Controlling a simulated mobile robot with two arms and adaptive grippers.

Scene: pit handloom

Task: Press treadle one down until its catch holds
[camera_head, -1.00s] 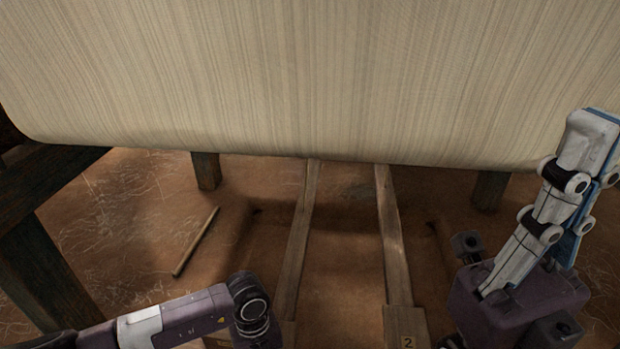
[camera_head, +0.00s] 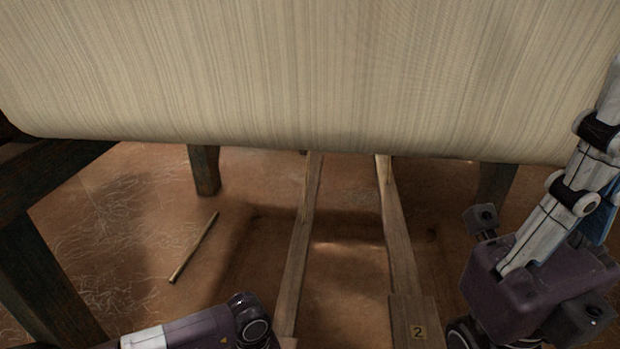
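Two long wooden treadles run side by side from under the cloth toward me. The right one (camera_head: 398,240) has a wide foot plate marked 2. The left one (camera_head: 299,240) is taken to be treadle one. Its near end is mostly hidden by my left arm and the bottom edge, so no number shows. No catch can be made out. My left arm comes in at the bottom left, and its gripper is out of view. My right gripper (camera_head: 590,165) is raised at the right, away from the treadles. Its fingers overlap and the tips are cut off, so its opening is unclear.
A wide striped cloth or warp sheet (camera_head: 310,75) spans the top. Dark posts (camera_head: 205,170) stand beneath it, and a heavy dark frame (camera_head: 45,270) stands at the left. A thin stick (camera_head: 194,247) lies on the earth floor. A sunken pit lies around the treadles.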

